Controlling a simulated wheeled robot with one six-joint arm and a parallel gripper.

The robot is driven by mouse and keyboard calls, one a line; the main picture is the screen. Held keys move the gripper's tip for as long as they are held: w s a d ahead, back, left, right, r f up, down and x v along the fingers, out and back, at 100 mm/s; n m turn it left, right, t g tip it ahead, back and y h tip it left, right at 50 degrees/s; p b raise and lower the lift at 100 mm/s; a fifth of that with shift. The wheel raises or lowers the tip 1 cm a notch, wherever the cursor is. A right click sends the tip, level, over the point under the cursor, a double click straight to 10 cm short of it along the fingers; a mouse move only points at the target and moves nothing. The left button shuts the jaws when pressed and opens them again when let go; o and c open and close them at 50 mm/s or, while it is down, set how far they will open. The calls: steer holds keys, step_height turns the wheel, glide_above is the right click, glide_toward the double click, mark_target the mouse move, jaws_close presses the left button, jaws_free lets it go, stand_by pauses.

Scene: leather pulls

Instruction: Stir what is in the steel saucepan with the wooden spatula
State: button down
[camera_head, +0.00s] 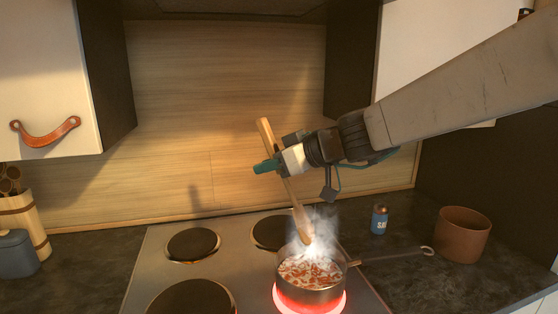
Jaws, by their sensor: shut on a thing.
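The steel saucepan (311,297) stands on the glowing front right hob plate, with its handle pointing right. Chunky reddish and pale food (308,271) fills it, and steam rises from it. My gripper (268,166) is shut on the wooden spatula (299,213), which is steeply tilted with its upper end to the left. The spatula's lower end is over the far side of the pan, in the steam. I cannot tell whether its tip touches the food.
The front right plate (337,303) glows red; the other hob plates look dark. A blue can (380,220) and a brown pot (463,234) stand right of the hob. A utensil holder (28,220) and a blue-grey jar (17,254) stand left. Cabinets hang on both sides.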

step_height(320, 180, down, 11)
steer(key=d, duration=0.1)
steer(key=shift+s+d+f, duration=0.15)
steer(key=shift+s+d, duration=0.1)
steer(key=shift+s, duration=0.15)
stand_by(0.5)
steer(key=shift+d, duration=0.1)
stand_by(0.4)
